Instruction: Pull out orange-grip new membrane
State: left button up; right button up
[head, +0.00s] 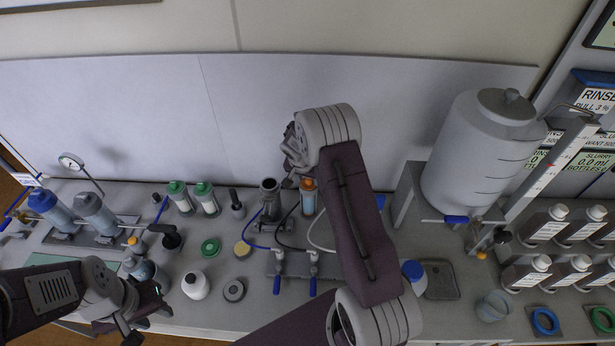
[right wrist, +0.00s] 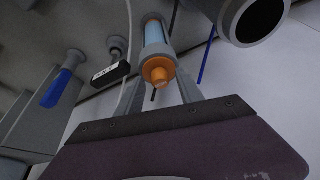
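The orange-grip membrane (head: 308,186) stands upright at the back middle of the bench, with a light blue body below its orange grip. In the right wrist view the orange grip (right wrist: 157,70) faces the camera, with the pale blue body (right wrist: 154,33) behind it. My right gripper (right wrist: 160,88) is open, its two grey fingers apart on either side of the line to the orange grip; I cannot tell whether they touch it. In the head view my right gripper (head: 290,158) is partly hidden by its wrist. My left gripper (head: 145,314) looks open and empty at the front left.
A dark open cylinder (head: 269,190) stands just left of the membrane. Hoses run to blue-handled valves (head: 278,270) in front. Green-capped cartridges (head: 178,198) stand further left.

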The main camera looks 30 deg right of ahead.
grip_shut()
dwell(1.1)
jog(key=shift+c, duration=2.2)
grip_release()
grip_shut()
jog(key=shift+r, duration=0.65)
notch_tip(320, 180, up, 20)
jog(key=p, duration=1.3)
